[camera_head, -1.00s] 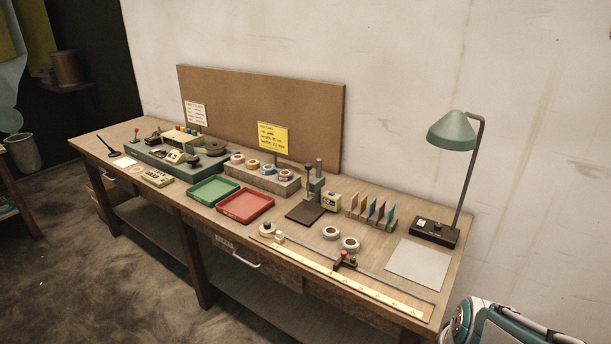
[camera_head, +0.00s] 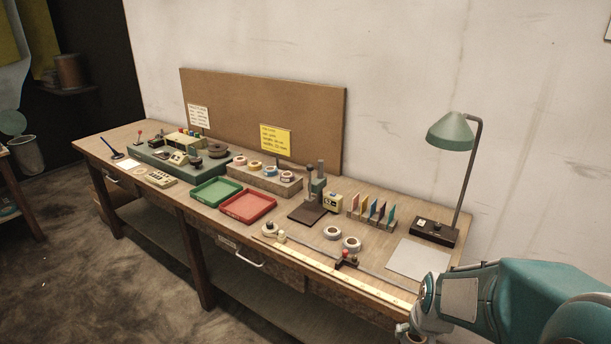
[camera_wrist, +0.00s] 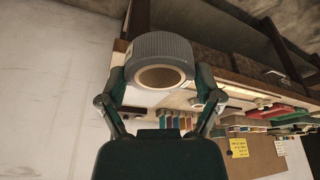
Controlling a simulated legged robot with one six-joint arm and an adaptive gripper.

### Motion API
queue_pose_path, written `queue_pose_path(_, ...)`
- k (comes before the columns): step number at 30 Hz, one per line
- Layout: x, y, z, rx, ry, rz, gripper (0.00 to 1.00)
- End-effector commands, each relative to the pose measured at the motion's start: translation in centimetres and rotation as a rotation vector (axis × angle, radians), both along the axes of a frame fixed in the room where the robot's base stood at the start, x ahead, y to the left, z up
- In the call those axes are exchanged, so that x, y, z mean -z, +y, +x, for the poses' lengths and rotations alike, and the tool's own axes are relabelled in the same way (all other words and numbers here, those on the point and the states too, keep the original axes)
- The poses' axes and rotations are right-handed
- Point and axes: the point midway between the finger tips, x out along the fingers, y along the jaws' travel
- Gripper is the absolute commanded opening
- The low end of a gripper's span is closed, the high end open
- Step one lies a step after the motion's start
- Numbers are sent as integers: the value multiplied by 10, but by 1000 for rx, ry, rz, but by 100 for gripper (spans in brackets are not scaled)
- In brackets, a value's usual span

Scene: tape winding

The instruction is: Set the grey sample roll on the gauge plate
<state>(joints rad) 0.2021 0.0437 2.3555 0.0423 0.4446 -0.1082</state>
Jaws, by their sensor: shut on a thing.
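In the wrist view, the grey sample roll (camera_wrist: 163,47), with a tan core ring, is held between the two fingers of my gripper (camera_wrist: 160,76). The fingers press on its left and right sides, and the open core faces the camera. Nothing is seen lying on the plate. My arm is at the lower right of the head view, well away from the plate; the roll cannot be made out there.
Two pale rolls (camera_head: 352,244) stand in front of the plate's right side. A row of coloured cards (camera_head: 373,210), a lamp (camera_head: 452,132) and a grey mat (camera_head: 418,260) are to the right. Red (camera_head: 247,206) and green (camera_head: 214,192) trays lie left. A long ruler (camera_head: 330,271) runs along the front edge.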

Motion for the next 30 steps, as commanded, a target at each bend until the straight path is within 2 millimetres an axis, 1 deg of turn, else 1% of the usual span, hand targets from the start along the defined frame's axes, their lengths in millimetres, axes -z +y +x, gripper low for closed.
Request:
queue_pose_path(1, 9, 5, 13, -14, 5, 1, 47)
queue_pose_path(6, 36, 20, 50, -49, 5, -1, 47)
queue_pose_path(12, 75, 44, 90, -89, 5, 2, 47)
queue_pose_path(15, 95, 56, 105, -106, 3, 2, 47)
queue_pose_path(18, 110, 65, 116, -121, 2, 2, 47)
queue_pose_path(21, 119, 71, 122, -127, -1, 3, 47)
queue_pose_path(24, 122, 73, 124, -130, -3, 3, 47)
queue_pose_path(30, 122, 73, 124, -130, -3, 3, 47)
